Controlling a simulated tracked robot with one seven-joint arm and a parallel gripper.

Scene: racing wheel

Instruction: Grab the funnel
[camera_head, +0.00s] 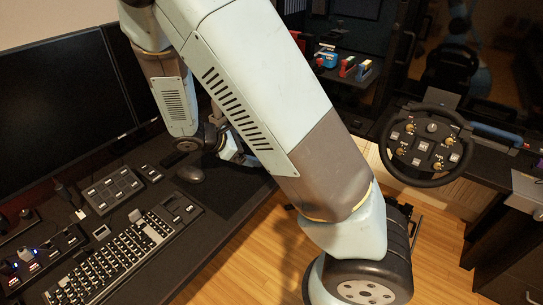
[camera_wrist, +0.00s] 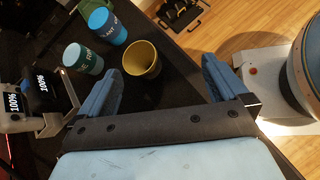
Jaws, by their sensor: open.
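In the wrist view, my gripper (camera_wrist: 160,66) is open, its two blue fingers spread wide with nothing held between them. A yellow open-mouthed vessel (camera_wrist: 141,58) is on the dark desk just beyond the fingers, in line with the gap but closer to the left finger. I cannot tell whether it is the funnel or a cup. A teal cup (camera_wrist: 84,60) and a blue cup (camera_wrist: 107,26) with lettering are to its left. No other funnel shape is clear. In the head view, my arm hides part of the desk and the gripper is hard to make out.
Devices with "100%" displays (camera_wrist: 41,84) are at the left of the wrist view. In the head view, the desk holds a keyboard (camera_head: 118,252), a mouse (camera_head: 190,174) and a monitor (camera_head: 62,100). A racing wheel (camera_head: 425,145) stands at the right. Wooden floor shows between.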

